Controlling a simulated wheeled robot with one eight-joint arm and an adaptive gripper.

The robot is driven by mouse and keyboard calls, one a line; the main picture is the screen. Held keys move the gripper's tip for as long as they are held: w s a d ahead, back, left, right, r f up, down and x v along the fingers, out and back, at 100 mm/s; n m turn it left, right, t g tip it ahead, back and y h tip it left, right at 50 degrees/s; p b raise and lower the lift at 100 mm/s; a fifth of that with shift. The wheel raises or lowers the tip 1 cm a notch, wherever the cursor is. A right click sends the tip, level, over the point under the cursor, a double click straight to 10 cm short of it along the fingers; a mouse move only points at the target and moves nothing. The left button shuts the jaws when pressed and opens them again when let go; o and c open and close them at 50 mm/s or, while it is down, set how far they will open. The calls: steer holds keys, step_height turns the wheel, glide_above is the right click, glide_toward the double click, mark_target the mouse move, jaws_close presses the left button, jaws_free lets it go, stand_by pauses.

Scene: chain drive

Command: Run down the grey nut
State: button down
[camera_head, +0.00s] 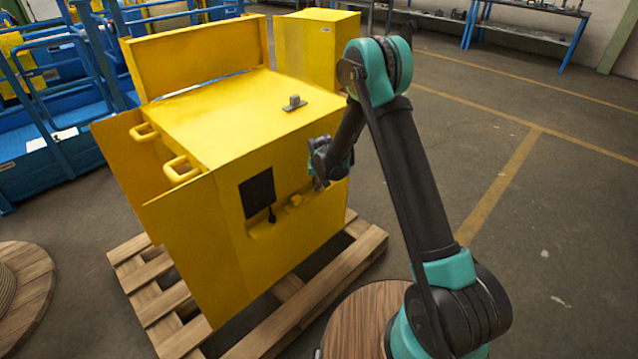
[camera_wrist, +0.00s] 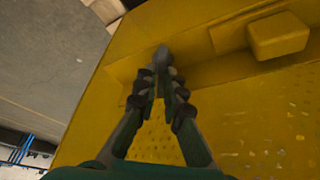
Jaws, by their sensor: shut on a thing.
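My gripper (camera_wrist: 161,88) reaches down to a recessed ledge on the front of the yellow machine (camera_head: 215,120). Its fingers are closed around a small grey piece (camera_wrist: 162,57), which looks like the grey nut. Only the piece's upper end shows beyond the fingertips; the rest is hidden between them. I cannot tell whether it has a thread beneath it. In the head view my gripper (camera_head: 319,183) is at the right part of the machine's front, and the nut cannot be made out there.
A yellow block (camera_wrist: 278,36) stands on the ledge to the right in the wrist view. A dark square panel (camera_head: 257,193) is left of my gripper. A grey fitting (camera_head: 294,103) sits on the machine's top. The machine stands on a wooden pallet (camera_head: 358,250). Open floor lies to the right.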

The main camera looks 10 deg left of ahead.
steer(key=shift+a+m, duration=0.3)
steer(key=shift+m, duration=0.3)
steer(key=c, duration=1.5)
jaws_free()
steer(key=shift+c, duration=0.2)
steer(key=shift+d+r, duration=0.1)
steer(key=shift+s+r, duration=0.15)
steer(key=shift+r, duration=0.15)
steer(key=v, duration=1.1)
